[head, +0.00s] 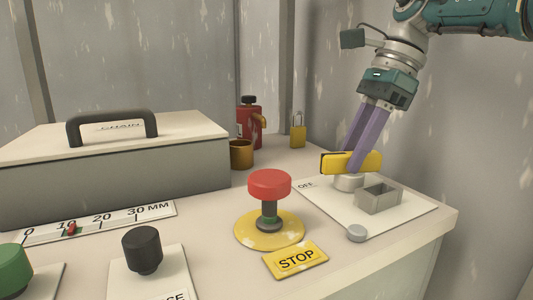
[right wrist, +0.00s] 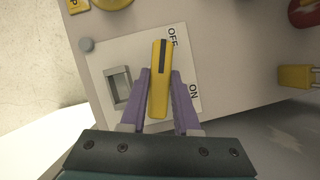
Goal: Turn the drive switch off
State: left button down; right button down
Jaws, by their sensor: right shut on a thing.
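The drive switch has a yellow bar handle (head: 367,161) on a round pale base (head: 348,183). Its plate (head: 405,207) lies at the right of the bench. My right gripper (head: 356,166) reaches down from the upper right, its purple fingers shut on the handle. In the right wrist view the yellow handle (right wrist: 159,96) lies between the two fingers (right wrist: 161,88). The handle's black-marked end lies beside the OFF lettering (right wrist: 173,37). The ON lettering (right wrist: 194,91) is beside the right finger. My left gripper is not in view.
A red stop button (head: 269,184), STOP label (head: 296,260) and black knob (head: 142,249) stand left. A padlock (head: 298,132), mug (head: 241,154) and red can (head: 250,122) are behind.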

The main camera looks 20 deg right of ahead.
jog(key=shift+n+b, duration=0.3)
jog(key=shift+n, duration=0.1)
dwell(0.5)
jog(key=c, duration=0.6)
grip_release()
jog(key=shift+c, duration=0.2)
notch_tip(320, 180, up, 8)
jog(key=p, duration=0.5)
notch_tip(320, 180, up, 12)
jog(key=p, duration=1.1)
jog(key=shift+p, duration=0.3)
